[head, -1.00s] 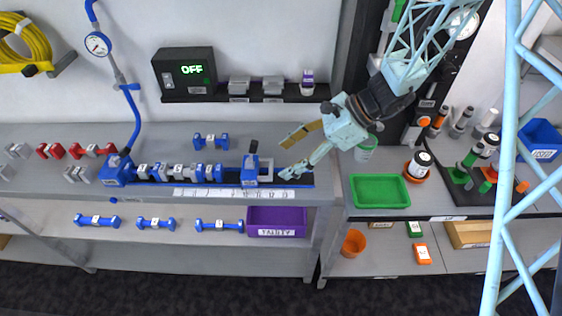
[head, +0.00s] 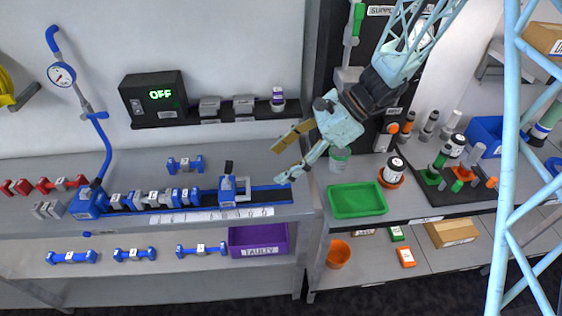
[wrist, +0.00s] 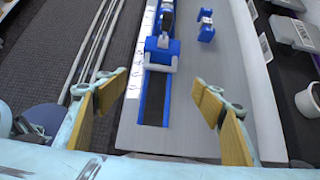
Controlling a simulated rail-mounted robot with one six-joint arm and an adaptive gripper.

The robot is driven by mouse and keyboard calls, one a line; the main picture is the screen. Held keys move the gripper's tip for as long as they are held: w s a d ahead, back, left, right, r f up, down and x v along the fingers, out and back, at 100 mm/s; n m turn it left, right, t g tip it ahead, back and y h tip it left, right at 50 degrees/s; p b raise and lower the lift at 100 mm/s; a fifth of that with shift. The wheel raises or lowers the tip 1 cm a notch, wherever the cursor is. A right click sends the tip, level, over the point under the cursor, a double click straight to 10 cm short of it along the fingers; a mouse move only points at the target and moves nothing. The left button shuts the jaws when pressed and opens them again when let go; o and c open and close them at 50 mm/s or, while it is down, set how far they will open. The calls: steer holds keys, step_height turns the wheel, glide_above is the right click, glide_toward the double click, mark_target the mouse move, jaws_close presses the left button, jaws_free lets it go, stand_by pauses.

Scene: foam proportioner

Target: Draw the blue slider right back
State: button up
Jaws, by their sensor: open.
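The blue slider (head: 228,188) is a blue block with an upright black lever on top. It sits on the dark rail with blue edges (head: 265,194), right of a row of blue and grey fittings. In the wrist view the slider (wrist: 160,55) lies ahead, with bare rail (wrist: 154,100) on the near side of it. My gripper (head: 279,164) is open and empty, above the rail's right end and to the right of the slider. In the wrist view its tan-padded fingers (wrist: 160,98) stand wide apart on either side of the rail. Nothing touches the slider.
A pressure gauge (head: 62,75) with a blue hose rises at the rail's left end. Loose blue fittings (head: 185,164) lie behind the rail. A green tray (head: 357,201) is on the right bench.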

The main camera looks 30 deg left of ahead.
mark_target(249, 187)
steer(key=s+a+r+t+h+p, duration=0.2)
steer(key=a+r+h, duration=0.1)
steer(key=r, duration=0.1)
steer(key=shift+a+r+h, duration=0.25)
steer(key=shift+r+h, duration=0.05)
steer(key=shift+h, duration=0.1)
stand_by(0.4)
steer(key=shift+s+f, duration=0.1)
steer(key=shift+w+b+x, duration=0.2)
steer(key=shift+b+x, duration=1.1)
steer(key=shift+x, duration=5.45)
steer(key=shift+c, duration=0.3)
